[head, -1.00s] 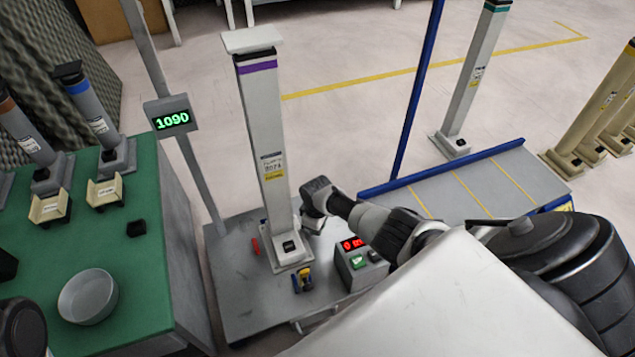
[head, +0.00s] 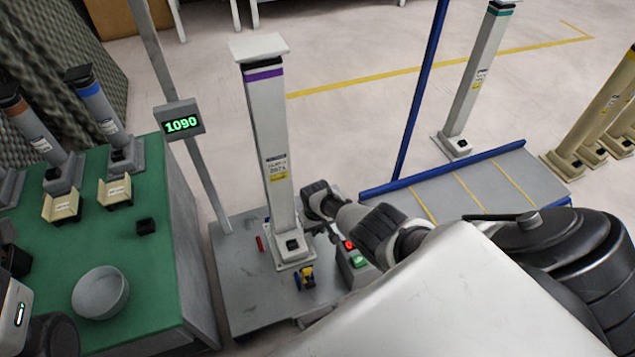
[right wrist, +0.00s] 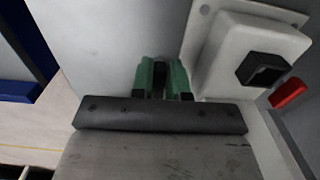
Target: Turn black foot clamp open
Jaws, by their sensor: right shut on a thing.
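A pale post with a purple band (head: 268,150) stands upright on the grey platform (head: 240,300). Its foot (head: 290,250) also shows in the right wrist view (right wrist: 215,55). My right gripper (head: 330,232) is low at the right side of the foot. In the right wrist view its green fingertips (right wrist: 163,80) are shut on the small black foot clamp (right wrist: 158,82), beside the white foot. In the head view my gripper hides this clamp. Part of my left arm shows at the lower left edge; its finger opening cannot be made out.
A box with red and green buttons (head: 354,262) stands close to my right arm. A display reading 1090 (head: 181,122) and a green table (head: 165,270) are at left.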

